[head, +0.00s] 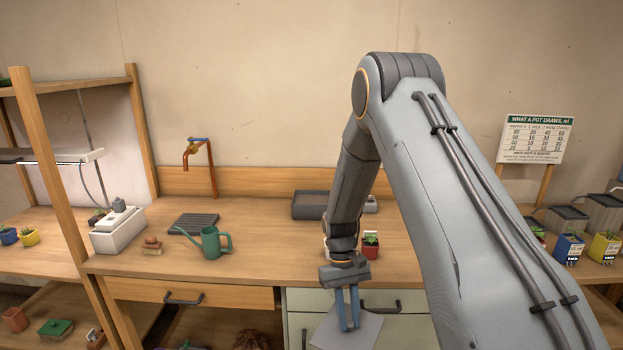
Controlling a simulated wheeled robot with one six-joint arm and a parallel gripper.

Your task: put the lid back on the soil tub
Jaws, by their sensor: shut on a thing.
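My gripper (348,324) points down in front of the bench's front edge, its two blue fingers close together. It is shut on a flat, pale grey panel (368,332), which looks like the lid. The panel is tilted in the picture and cut off by the bottom edge; the fingers cover part of it. I cannot pick out the soil tub for certain.
A green watering can (212,243), a dark slatted mat (195,223) and an orange tap (198,160) are left of my arm. A small potted plant (371,244) stands close behind my gripper. Potted plants (569,248) stand at the right. My arm hides much of the right bench.

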